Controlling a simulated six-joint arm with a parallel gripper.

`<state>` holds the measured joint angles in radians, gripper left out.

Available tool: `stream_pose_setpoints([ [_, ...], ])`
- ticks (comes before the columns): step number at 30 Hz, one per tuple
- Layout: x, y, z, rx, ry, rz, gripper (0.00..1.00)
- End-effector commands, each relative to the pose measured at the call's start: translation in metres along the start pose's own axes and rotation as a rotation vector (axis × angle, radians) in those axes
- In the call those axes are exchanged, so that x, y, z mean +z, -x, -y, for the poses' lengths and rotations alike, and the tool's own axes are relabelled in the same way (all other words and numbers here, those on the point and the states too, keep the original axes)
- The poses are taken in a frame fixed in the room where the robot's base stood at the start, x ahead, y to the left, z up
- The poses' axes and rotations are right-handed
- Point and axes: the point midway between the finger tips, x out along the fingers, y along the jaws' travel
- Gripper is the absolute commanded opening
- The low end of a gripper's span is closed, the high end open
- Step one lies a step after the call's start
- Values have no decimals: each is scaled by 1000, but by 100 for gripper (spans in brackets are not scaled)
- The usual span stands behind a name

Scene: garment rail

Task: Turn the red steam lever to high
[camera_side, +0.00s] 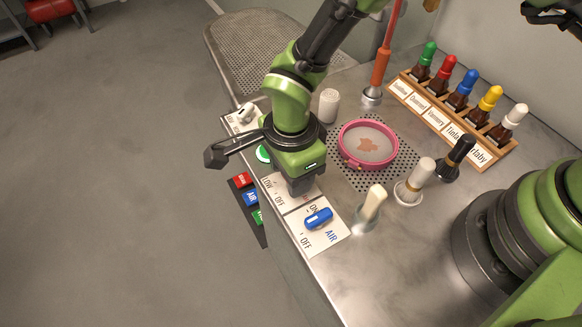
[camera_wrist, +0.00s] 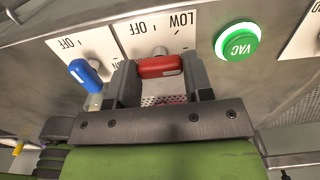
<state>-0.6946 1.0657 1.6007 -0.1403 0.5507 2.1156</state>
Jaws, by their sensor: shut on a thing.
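The red steam lever (camera_wrist: 160,66) shows in the wrist view between the two fingers of my gripper (camera_wrist: 159,72), in front of a white label plate (camera_wrist: 142,36) with the words LOW and OFF. The fingers are shut on it, one at each end, and the lever lies nearly level in that picture. In the side view my gripper (camera_side: 303,186) points down over the plate and hides the lever; LOW and OFF show at its left. The HIGH mark cannot be read in either view.
A blue air lever (camera_side: 318,218) stands close beside my gripper. A green VAC button (camera_wrist: 237,41) is on the other side. A pink-rimmed dish (camera_side: 368,146), a pale-handled tool (camera_side: 371,207) and a rack of coloured droppers (camera_side: 453,119) stand further right.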

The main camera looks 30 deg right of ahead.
Motion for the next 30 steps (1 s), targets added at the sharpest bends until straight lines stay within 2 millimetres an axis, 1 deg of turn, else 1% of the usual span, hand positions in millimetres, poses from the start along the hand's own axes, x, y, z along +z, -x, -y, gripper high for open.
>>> stream_pose_setpoints([
  [16,0,0,0,0,-29,1,23],
  [17,0,0,0,0,-29,1,49],
  [18,0,0,0,0,-29,1,58],
  [20,0,0,0,0,-28,1,72],
  [27,0,0,0,0,-26,1,72],
  [30,0,5,0,-2,-25,2,72],
])
